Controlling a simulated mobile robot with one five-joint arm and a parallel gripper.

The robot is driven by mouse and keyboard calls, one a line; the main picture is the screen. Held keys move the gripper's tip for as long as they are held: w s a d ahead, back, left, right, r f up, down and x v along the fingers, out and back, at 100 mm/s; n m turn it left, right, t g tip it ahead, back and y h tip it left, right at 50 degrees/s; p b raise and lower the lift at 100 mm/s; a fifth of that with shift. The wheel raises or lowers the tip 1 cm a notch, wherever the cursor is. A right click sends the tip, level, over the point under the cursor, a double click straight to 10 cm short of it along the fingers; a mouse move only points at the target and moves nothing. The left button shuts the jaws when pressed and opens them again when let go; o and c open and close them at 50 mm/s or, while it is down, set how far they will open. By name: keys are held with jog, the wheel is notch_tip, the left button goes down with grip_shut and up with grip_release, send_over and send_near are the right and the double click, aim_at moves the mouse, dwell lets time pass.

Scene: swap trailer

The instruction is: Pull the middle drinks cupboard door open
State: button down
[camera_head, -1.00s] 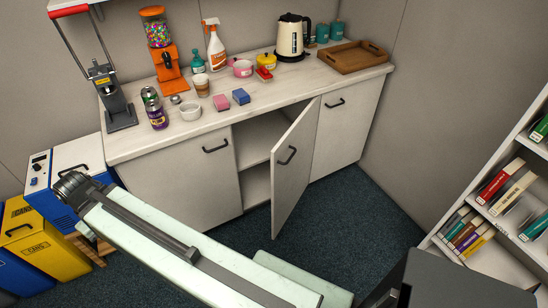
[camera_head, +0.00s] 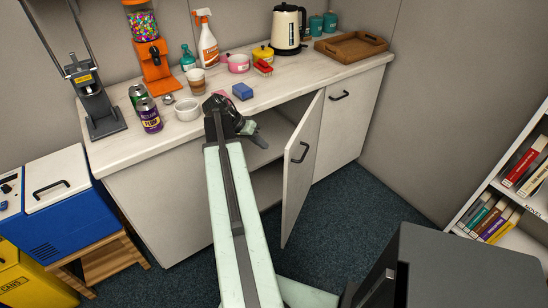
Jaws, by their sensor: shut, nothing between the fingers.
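The middle cupboard door (camera_head: 302,180) is pale and stands partly open, swung out on its right edge. Its dark bar handle (camera_head: 300,152) is on its outer face. The dim inside of the cupboard (camera_head: 266,180) shows left of the door. My gripper (camera_head: 259,138) is at the end of my raised arm, left of the door and apparently in front of the opening's upper part. It looks shut and empty, pointing right and down. A gap shows between it and the door in the picture. My arm hides the left cupboard door's handle.
The counter (camera_head: 140,147) above carries cans, a white bowl (camera_head: 187,109), a blue sponge (camera_head: 243,91) and a kettle (camera_head: 288,30). The right cupboard door (camera_head: 345,125) is closed. A blue cooler (camera_head: 60,215) stands left, a bookshelf (camera_head: 490,190) right. Carpet (camera_head: 345,220) before the doors is clear.

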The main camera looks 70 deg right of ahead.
jog(key=s+d+f+b, duration=0.3)
jog(key=s+f+b, duration=0.4)
jog(key=s+f, duration=0.1)
jog(key=shift+b, duration=0.3)
